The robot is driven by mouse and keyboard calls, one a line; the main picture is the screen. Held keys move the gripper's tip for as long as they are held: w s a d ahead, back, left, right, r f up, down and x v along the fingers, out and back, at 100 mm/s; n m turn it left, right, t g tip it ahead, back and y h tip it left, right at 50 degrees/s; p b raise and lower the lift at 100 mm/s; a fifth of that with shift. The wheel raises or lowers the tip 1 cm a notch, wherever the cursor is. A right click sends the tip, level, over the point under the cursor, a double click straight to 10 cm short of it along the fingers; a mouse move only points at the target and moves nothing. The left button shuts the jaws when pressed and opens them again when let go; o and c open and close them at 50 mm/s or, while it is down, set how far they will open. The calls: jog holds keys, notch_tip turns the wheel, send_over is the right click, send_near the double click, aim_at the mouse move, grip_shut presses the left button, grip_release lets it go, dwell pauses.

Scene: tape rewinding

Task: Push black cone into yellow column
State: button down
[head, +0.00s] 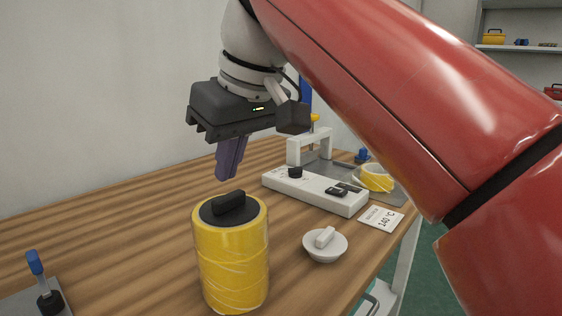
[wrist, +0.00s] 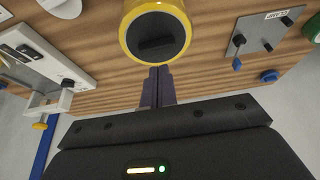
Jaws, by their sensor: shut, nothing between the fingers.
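The yellow column (head: 235,262) stands upright on the wooden table in the head view, and its upper end shows in the wrist view (wrist: 186,22). The black cone (head: 215,211) sits in the top opening of the column, with its bar-shaped handle standing above the rim. In the wrist view the cone (wrist: 150,25) shows as a dark disc inside the yellow ring. My gripper (head: 223,176) is shut and empty, pointing down. In the head view it appears just above the column's top, apart from the cone. In the wrist view its fingertips (wrist: 157,71) appear beside the column's rim.
A white cone with a handle (head: 325,245) lies right of the column. Behind it stands a white machine (head: 315,188) with a yellow tape roll (head: 376,178) and a label card (head: 381,219). A plate with a blue-handled clamp (head: 38,275) is at front left.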

aim_at(230, 196)
jog(key=shift+r+p, duration=1.2)
jog(key=shift+r, duration=1.8)
